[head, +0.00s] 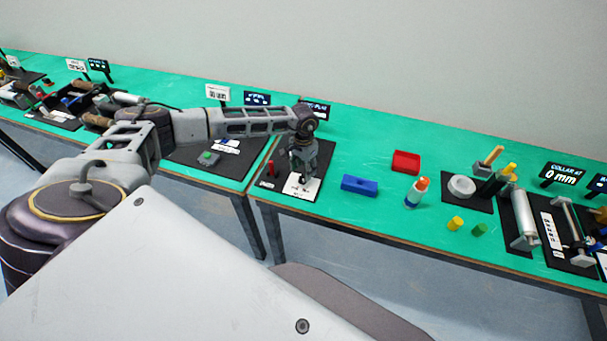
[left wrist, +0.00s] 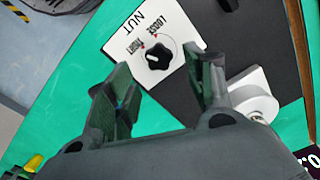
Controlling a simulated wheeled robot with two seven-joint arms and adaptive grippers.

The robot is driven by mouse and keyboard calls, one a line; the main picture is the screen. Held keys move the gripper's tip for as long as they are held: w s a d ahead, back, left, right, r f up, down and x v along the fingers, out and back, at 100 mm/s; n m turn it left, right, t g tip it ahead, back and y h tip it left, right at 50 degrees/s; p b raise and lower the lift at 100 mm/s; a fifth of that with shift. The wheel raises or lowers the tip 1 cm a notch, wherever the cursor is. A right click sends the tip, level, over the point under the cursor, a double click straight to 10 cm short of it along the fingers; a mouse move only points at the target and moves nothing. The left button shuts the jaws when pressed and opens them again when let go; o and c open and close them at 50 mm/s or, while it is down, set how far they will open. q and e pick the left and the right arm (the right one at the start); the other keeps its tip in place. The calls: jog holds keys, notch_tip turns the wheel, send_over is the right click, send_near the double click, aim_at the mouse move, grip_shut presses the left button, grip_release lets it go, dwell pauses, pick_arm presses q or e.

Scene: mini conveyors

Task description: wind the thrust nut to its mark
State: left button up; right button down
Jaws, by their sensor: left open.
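A white plate (left wrist: 192,28) in the left wrist view reads NUT, LOOSE and TIGHT. On it sits a black lobed knob (left wrist: 158,57) with a pale spot and a printed arc around it. In the head view the same white plate (head: 303,190) lies on a black mat, and the knob is mostly hidden by my gripper. My left gripper (head: 302,175) points down over the plate, open and empty. In the left wrist view its fingers (left wrist: 156,75) stand apart to either side of the knob's line; I cannot tell the height gap. My right gripper is not in view.
A red peg (head: 270,167) stands at the mat's left. Right of the mat are a blue block (head: 359,185), a red tray (head: 406,162) and a bottle (head: 416,192). Green tabletop (head: 345,150) is clear behind.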

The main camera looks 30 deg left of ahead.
aim_at(303, 178)
pick_arm(q)
jog(key=shift+f+p, duration=0.35)
jog(key=shift+f, duration=1.8)
jog(key=c, duration=1)
jog(key=shift+n+b, duration=0.3)
jog(key=shift+n, duration=0.1)
